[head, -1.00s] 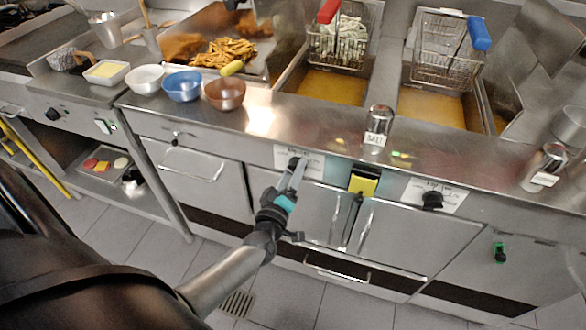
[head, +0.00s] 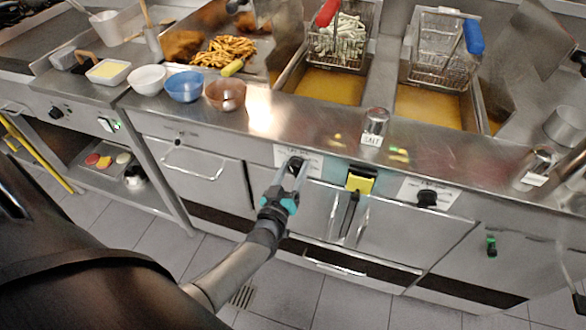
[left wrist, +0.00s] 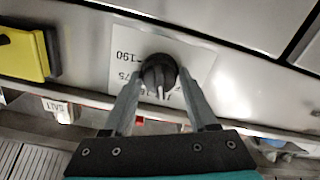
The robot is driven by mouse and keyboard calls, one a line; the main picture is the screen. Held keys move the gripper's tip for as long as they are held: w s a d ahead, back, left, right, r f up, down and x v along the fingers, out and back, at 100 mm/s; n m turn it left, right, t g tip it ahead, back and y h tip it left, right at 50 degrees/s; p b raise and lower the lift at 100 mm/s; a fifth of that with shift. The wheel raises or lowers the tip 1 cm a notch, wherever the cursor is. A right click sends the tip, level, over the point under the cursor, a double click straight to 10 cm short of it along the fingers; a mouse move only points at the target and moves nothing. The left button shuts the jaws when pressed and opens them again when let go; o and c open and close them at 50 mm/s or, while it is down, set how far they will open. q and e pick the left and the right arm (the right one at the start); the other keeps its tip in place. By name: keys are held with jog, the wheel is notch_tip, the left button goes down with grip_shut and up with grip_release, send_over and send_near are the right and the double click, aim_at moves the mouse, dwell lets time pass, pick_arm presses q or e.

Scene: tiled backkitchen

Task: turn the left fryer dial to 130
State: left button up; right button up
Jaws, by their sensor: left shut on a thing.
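The left fryer dial (head: 294,162) is a black knob on a white printed label on the fryer front. My left gripper (head: 298,172) reaches up to it from below and is shut on it. In the left wrist view the dial (left wrist: 158,70) sits between the two grey fingertips (left wrist: 160,78). Its pale pointer mark points down in that picture, towards the counter side. On the label (left wrist: 205,58) a 190 and a 75 can be made out; the fingers hide other numbers. My right gripper does not show clearly anywhere.
A yellow box (head: 360,180) is right of the dial, with the right dial (head: 427,198) beyond it. A salt shaker (head: 375,126) stands on the counter edge above. Fryer baskets (head: 340,40) hang over the oil. Cabinet doors (head: 385,235) with handles lie below.

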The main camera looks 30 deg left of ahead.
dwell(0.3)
pick_arm(q)
jog(key=o, duration=1.4)
jog(key=shift+c, duration=0.2)
jog(key=shift+s, duration=0.1)
jog(key=p+v, duration=0.2)
jog(key=v, duration=1.3)
